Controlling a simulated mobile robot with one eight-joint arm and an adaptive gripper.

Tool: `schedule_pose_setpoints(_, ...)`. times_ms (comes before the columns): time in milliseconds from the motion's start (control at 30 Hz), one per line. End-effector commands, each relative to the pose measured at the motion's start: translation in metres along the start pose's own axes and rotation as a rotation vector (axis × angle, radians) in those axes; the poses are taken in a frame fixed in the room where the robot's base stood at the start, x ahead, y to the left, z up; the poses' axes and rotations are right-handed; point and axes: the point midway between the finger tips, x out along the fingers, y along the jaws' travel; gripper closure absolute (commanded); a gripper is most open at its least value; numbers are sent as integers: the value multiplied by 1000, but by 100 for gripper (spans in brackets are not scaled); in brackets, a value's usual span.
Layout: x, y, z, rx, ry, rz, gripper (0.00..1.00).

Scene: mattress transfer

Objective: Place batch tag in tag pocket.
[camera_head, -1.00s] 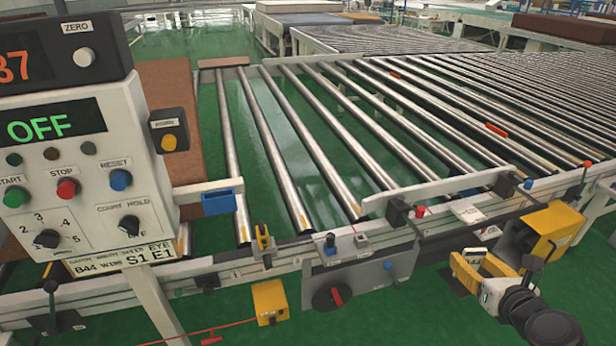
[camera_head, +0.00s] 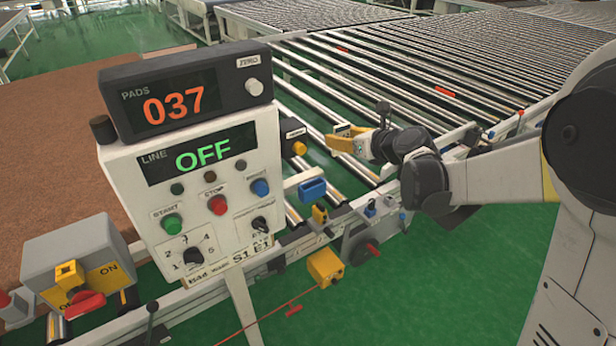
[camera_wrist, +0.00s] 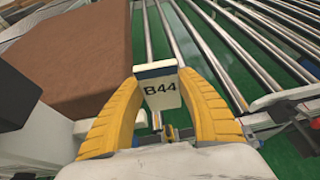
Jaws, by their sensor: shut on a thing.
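My gripper (camera_head: 350,138) has yellow fingers and is held above the steel rollers, to the right of the control box. It is shut on the batch tag (camera_wrist: 160,96), a white card with a dark top band marked B44. The tag stands between the fingertips in the wrist view. In the head view the tag is small and partly hidden by the fingers. A blue open-topped holder (camera_head: 312,190), which looks like the tag pocket, is on a white arm at the control box's right side. It is below and left of my gripper, apart from the tag.
The control box (camera_head: 205,170) shows 037 and OFF. A yellow push button (camera_head: 299,148) juts out near the blue holder. A brown mattress pad (camera_head: 90,110) lies at left. A yellow box (camera_head: 325,267) and a red cord hang below the rail. Rollers extend behind my gripper.

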Motion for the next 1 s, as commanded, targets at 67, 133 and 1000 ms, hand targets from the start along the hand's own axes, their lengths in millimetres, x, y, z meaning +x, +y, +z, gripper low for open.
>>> schedule_pose_setpoints(67, 5, 6, 34, -10, -1, 23, 87)
schedule_pose_setpoints(133, 9, 10, 48, -15, -1, 35, 87)
schedule_pose_setpoints(1000, -14, 110, -45, -19, -1, 45, 87)
